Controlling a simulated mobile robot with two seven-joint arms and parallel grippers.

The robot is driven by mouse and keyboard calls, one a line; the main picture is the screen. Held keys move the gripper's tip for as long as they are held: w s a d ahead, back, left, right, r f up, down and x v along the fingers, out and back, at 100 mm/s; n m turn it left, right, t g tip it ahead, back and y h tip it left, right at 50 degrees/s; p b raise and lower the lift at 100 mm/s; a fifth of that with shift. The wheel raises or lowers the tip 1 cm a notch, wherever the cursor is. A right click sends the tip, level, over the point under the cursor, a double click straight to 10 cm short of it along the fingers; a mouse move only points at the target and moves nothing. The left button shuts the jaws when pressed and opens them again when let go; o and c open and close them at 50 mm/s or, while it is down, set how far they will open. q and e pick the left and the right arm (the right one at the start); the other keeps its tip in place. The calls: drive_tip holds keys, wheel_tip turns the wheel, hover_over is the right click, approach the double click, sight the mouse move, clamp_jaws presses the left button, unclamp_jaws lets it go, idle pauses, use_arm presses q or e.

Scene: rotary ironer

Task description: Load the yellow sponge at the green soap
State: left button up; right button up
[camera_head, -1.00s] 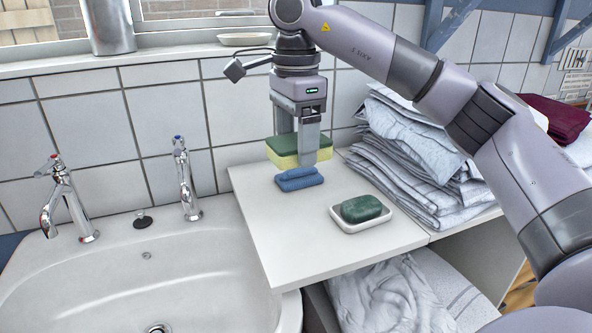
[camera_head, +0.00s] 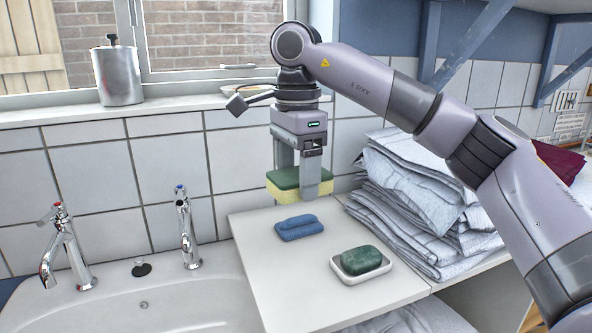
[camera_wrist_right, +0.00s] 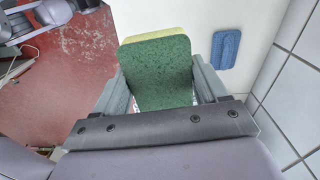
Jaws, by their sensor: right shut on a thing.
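The yellow sponge (camera_head: 287,193) has a green top layer and hangs between the fingers of my right gripper (camera_head: 298,190), which is shut on it above the white counter. In the right wrist view the sponge's green face (camera_wrist_right: 158,75) fills the space between the fingers of the gripper (camera_wrist_right: 160,80). The green soap (camera_head: 361,259) lies in a white soap dish (camera_head: 378,272) on the counter, to the right of and nearer than the sponge. My left gripper is not in view.
A blue brush-like item (camera_head: 298,228) lies on the counter (camera_head: 290,270) just below the sponge; it also shows in the wrist view (camera_wrist_right: 227,48). Folded cloths (camera_head: 415,200) are stacked on the right. A sink (camera_head: 190,305) with two taps is on the left. A tiled wall stands behind.

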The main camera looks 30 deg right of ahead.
drive_tip(key=shift+d+f+n, duration=0.25)
drive_tip(key=shift+f+n, duration=0.1)
drive_tip(key=shift+n, duration=0.05)
drive_tip(key=d+f+n+p, duration=0.4)
drive_tip(key=d+f, duration=0.1)
drive_tip(key=n+p, duration=0.4)
approach(362, 256)
drive_tip(key=shift+w+d+f, duration=0.1)
wheel_tip(362, 256, down, 6)
drive_tip(key=b, duration=0.5)
drive_tip(key=shift+r, duration=0.2)
drive_tip(key=shift+f+b, duration=0.4)
drive_tip(key=shift+f, duration=0.1)
idle(0.4)
drive_tip(key=shift+f, duration=0.1)
idle(0.9)
